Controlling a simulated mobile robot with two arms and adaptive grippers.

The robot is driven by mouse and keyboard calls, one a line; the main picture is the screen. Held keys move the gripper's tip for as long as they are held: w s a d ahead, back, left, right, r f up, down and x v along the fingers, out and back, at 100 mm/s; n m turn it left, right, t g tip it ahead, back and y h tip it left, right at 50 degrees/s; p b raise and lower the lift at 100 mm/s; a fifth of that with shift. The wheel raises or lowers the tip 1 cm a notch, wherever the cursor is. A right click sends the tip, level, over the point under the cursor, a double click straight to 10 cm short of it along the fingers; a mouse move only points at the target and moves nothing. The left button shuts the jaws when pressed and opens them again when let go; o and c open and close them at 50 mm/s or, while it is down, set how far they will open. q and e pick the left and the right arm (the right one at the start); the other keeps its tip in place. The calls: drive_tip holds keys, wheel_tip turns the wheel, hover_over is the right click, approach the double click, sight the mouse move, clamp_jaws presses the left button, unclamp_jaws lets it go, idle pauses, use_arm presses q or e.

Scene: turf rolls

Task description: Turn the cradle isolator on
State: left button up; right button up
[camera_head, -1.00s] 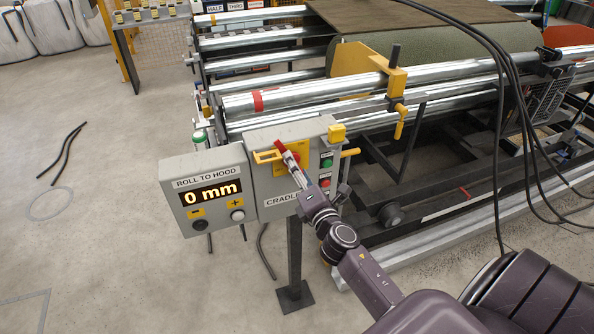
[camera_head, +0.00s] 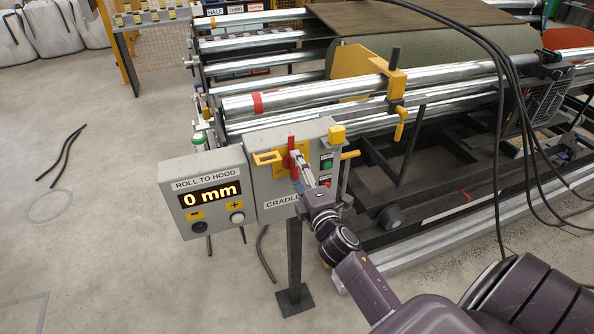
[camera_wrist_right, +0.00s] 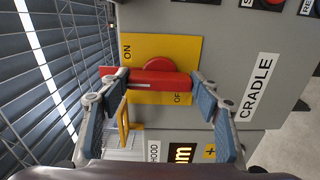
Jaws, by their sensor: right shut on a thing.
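The cradle isolator is a red rotary handle (camera_head: 291,143) on a yellow plate on the grey CRADLE box (camera_head: 276,207). In the head view the handle stands about upright. My right gripper (camera_head: 297,163) is at its front and hides part of it. In the right wrist view my right gripper (camera_wrist_right: 161,80) is shut on the red handle (camera_wrist_right: 150,84), with a fingertip towards each end. The yellow plate (camera_wrist_right: 185,50) shows the ON and OFF labels beside the handle. My left gripper is not in view.
A grey display box (camera_head: 192,219) reading 0 mm adjoins the CRADLE box on the left. A yellow hasp (camera_head: 266,157) sticks out beside the handle. Green and red buttons (camera_head: 326,164) are on the right. Metal rollers (camera_head: 300,97) lie behind. Black cables hang at right.

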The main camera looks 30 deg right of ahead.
drive_tip(key=o, duration=1.2)
drive_tip(key=shift+c, duration=0.2)
drive_tip(key=v, duration=1.2)
drive_tip(key=shift+f, duration=0.1)
